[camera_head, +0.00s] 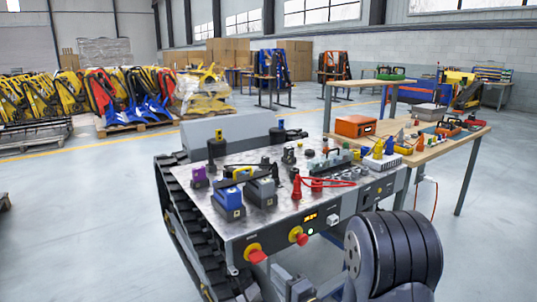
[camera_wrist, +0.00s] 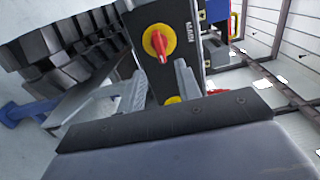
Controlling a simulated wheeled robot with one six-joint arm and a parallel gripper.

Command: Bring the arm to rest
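My gripper (camera_wrist: 160,90) shows in the wrist view as two light grey fingers standing apart, with nothing seen held between them. It is in front of the carrier's front panel, close to a red rotary switch (camera_wrist: 159,42) on a yellow disc marked MAIN. Whether it touches the panel I cannot tell. In the head view the same switch (camera_head: 257,256) is at the panel's lower left corner. A second red knob on yellow (camera_head: 299,236) is to its right. My dark ribbed arm fills the lower right and the fingers are not clear there.
The tracked carrier (camera_head: 222,228) bears batteries, plugs and red cables on its metal top. A wooden workbench (camera_head: 455,150) with tools and an orange case (camera_head: 355,126) stands behind it at right. Pallets of yellow, red and blue parts stand at back left. Floor at left is clear.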

